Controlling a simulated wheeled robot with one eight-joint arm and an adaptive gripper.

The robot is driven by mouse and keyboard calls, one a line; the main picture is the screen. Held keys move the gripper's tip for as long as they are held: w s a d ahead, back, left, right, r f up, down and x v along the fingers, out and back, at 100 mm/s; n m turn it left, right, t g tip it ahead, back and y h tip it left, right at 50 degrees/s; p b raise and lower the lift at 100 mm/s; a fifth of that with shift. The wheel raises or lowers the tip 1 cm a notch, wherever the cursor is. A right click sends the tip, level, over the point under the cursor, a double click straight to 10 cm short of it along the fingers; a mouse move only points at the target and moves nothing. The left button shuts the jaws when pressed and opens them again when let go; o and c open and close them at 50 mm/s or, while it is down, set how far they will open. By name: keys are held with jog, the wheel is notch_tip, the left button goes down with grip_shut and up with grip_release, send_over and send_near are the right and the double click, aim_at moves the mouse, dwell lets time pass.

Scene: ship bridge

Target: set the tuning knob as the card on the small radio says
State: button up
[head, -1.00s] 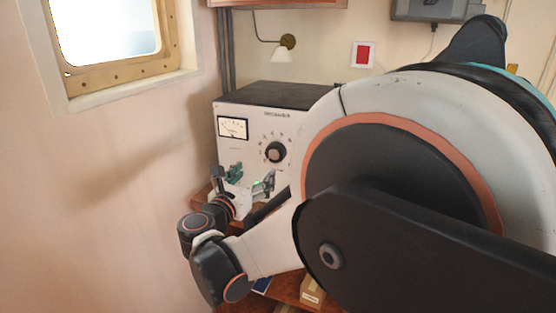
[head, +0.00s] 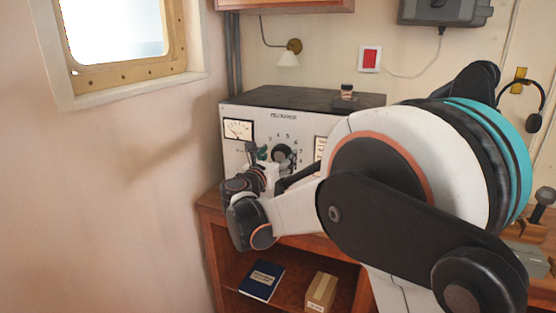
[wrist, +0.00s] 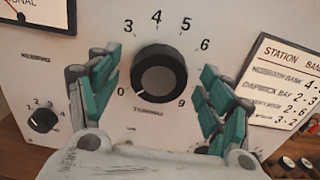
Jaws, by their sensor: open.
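The tuning knob (wrist: 159,73) is round and black with a grey face, on a white radio front. It also shows in the head view (head: 282,155), partly behind my gripper. The digits 0, 3, 4, 5, 6 and 9 show around it in the wrist view; my fingers hide others. A white card (wrist: 288,80) headed "Station Band", partly cut off, is right of the knob. I cannot make out a card on a small radio.
A smaller knob (wrist: 43,120) is at lower left on the panel, and a meter (head: 238,128) at upper left. A blue book (head: 262,280) and a box (head: 320,291) lie on the shelf below. The wall is close on the left.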

jog(key=shift+w, duration=0.1)
jog(key=c, duration=1.1)
jog(key=shift+o, duration=0.2)
jog(key=shift+m, duration=0.3)
jog(key=m+p, duration=0.1)
jog(key=m, duration=0.2)
jog(key=shift+d+m, duration=0.15)
jog(key=shift+m, duration=0.15)
jog(key=m+p, duration=0.1)
jog(key=m, duration=0.3)
jog(key=shift+d+m, duration=0.1)
jog(key=shift+m, duration=0.2)
jog(key=m, duration=0.4)
jog(key=shift+d+f, duration=0.1)
jog(key=shift+f, duration=0.05)
jog(key=m, duration=0.4)
jog(key=shift+f+m+p, duration=0.15)
jog(key=shift+m+p, duration=0.15)
jog(key=shift+m, duration=0.3)
